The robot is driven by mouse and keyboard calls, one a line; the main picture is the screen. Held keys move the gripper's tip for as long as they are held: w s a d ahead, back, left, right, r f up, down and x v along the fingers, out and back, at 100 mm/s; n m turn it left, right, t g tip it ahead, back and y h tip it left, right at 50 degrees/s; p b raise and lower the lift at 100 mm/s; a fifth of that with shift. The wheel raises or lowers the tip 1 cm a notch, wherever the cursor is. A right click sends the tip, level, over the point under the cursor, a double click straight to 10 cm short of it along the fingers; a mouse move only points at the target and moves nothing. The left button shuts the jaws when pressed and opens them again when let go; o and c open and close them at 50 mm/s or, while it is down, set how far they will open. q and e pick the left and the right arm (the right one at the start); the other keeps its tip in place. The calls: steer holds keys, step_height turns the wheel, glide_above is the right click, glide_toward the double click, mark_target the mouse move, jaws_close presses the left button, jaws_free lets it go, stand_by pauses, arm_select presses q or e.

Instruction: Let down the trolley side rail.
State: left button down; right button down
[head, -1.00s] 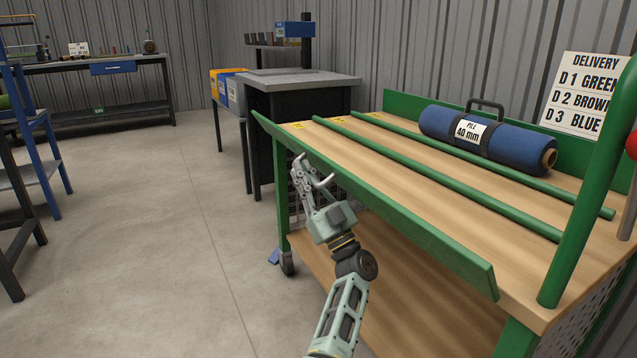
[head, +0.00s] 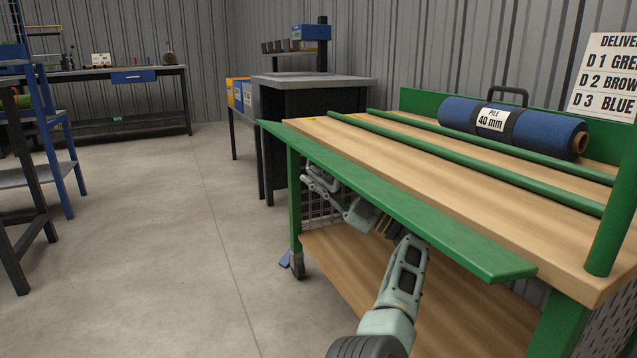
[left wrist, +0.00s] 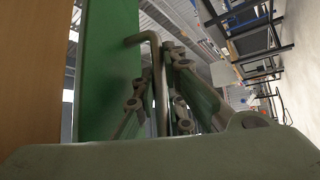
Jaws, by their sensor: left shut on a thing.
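The trolley (head: 450,175) has a wooden deck, and its green side rail (head: 400,198) runs along the near long side. The rail slants outward from the deck edge, its broad face turned up. My left gripper (head: 312,172) is below the rail near its far end; the rail hides part of the gripper and wrist. In the left wrist view, the left gripper (left wrist: 158,98) is shut on a bent metal rod (left wrist: 152,50) beside a green panel (left wrist: 108,75). The rod's far attachment is hard to make out. My right gripper is out of view.
A lower wooden shelf (head: 345,260) is under the deck. A dark cabinet (head: 300,110) stands beyond the trolley.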

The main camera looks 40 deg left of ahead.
arm_select(q)
steer(key=shift+w+f+n, duration=0.1)
steer(key=shift+n, duration=0.2)
steer(key=c, duration=1.8)
jaws_free()
steer(key=v, duration=0.7)
steer(key=shift+d, duration=0.25)
steer(key=shift+w, duration=0.1)
steer(key=shift+c, duration=0.5)
